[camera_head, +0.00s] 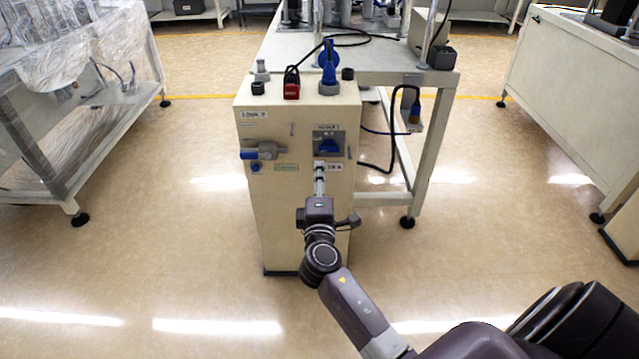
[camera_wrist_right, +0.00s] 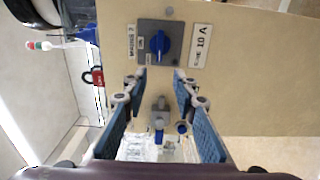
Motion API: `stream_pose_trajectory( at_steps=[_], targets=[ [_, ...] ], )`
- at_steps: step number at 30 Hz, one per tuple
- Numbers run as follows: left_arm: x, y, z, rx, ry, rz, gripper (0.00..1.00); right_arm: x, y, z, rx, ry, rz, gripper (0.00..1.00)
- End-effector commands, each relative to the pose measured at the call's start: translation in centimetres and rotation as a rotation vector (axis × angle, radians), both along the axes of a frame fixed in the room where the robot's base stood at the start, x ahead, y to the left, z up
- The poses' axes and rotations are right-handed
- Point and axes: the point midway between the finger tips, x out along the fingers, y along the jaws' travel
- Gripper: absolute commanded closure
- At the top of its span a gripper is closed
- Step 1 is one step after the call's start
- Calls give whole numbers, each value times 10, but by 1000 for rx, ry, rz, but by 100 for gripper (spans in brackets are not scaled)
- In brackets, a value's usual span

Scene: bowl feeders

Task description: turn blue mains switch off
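The blue mains switch (camera_head: 329,146) is a blue rotary knob on a dark grey plate, at the upper right of the beige cabinet front (camera_head: 290,215). In the wrist view the knob (camera_wrist_right: 161,44) is just beyond my fingertips and roughly centred between them, apart from both. My right gripper (camera_head: 319,178) reaches up to the cabinet front just below the switch. In the wrist view its two blue-padded fingers (camera_wrist_right: 160,77) are spread apart with nothing held. My left gripper is not in view.
A valve with a blue handle (camera_head: 262,152) sticks out on the cabinet's left. A red padlock (camera_head: 291,91) and a blue lever (camera_head: 328,68) stand on the cabinet top. A table (camera_head: 437,78) with hanging cables is behind. Open floor lies on both sides.

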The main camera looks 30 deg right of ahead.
Motion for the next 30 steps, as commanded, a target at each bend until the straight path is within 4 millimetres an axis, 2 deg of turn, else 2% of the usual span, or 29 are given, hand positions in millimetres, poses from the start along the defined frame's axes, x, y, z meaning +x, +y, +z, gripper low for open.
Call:
stream_pose_trajectory(
  at_steps=[3, 8, 25, 28, 30],
  targets=[
    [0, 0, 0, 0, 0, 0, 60, -15, 10, 0, 1, 0, 1, 74],
    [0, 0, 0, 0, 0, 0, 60, -25, 15, 0, 0, 0, 0, 74],
    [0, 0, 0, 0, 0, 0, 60, -26, 15, -1, 5, 0, -2, 74],
    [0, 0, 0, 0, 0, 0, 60, -36, 11, -11, 66, 8, -20, 74],
    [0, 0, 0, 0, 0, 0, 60, -53, 6, -29, 168, 23, -51, 74]
  ],
)
